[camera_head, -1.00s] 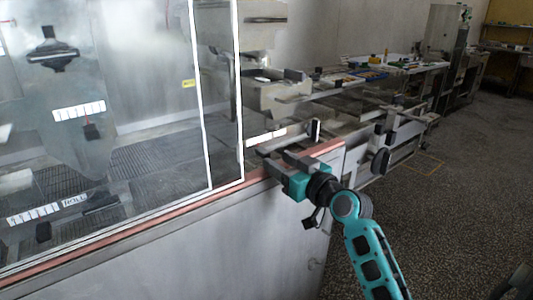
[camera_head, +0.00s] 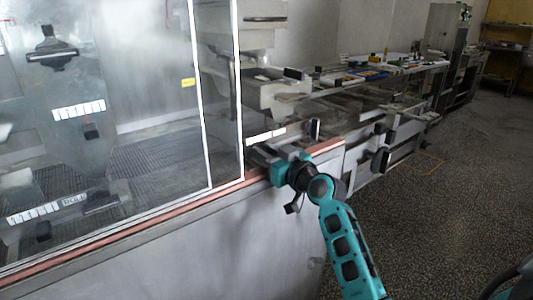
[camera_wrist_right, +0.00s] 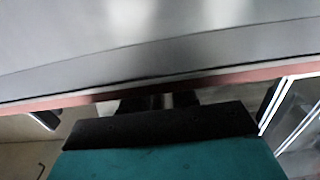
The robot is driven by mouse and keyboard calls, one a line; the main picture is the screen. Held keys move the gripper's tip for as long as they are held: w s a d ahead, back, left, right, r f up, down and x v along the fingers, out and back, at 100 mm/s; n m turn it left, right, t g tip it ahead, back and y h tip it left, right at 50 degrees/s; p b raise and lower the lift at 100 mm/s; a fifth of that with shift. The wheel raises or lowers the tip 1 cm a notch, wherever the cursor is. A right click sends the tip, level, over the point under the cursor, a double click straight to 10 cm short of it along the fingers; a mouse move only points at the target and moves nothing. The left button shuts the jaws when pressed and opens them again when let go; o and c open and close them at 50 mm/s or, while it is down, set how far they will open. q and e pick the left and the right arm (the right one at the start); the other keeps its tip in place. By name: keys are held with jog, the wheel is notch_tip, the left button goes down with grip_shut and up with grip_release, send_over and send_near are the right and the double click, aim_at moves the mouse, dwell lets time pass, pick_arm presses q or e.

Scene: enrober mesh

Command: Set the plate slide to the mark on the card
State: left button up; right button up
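My right gripper (camera_head: 264,151) reaches over the red-brown edge of the machine, beside a white scale strip (camera_head: 265,135). In the right wrist view its two dark fingertips (camera_wrist_right: 168,100) are partly hidden by the gripper body. I cannot tell how far apart they are or whether anything is between them. A dark upright block (camera_head: 314,129) stands at the right end of that strip. I cannot make out which part is the plate slide. A small yellow label (camera_head: 188,83) is on the clear panel, its marking unreadable; I cannot tell if it is the card. My left gripper is not in view.
Clear framed panels (camera_head: 218,95) stand left of my right gripper. Behind them are another scale strip (camera_head: 78,110) with a dark knob (camera_head: 91,131), and a strip with a ROLL label (camera_head: 75,200). A cluttered bench (camera_head: 395,66) runs back right. The floor (camera_head: 450,200) at right is clear.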

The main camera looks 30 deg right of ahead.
aim_at(271, 142)
grip_shut()
jog(key=d+b, duration=0.2)
jog(key=d, duration=0.1)
jog(key=shift+w+d+f, duration=0.1)
jog(key=shift+w+f, duration=0.05)
jog(key=shift+f, duration=0.05)
jog(key=shift+d+r, duration=0.1)
jog(key=shift+d, duration=0.25)
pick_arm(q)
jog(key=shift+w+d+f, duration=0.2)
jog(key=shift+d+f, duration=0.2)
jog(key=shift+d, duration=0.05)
pick_arm(e)
jog(key=shift+d+r, duration=0.1)
jog(key=shift+r, duration=0.05)
jog(key=shift+o, duration=2.2)
grip_release()
jog(key=shift+d, duration=0.1)
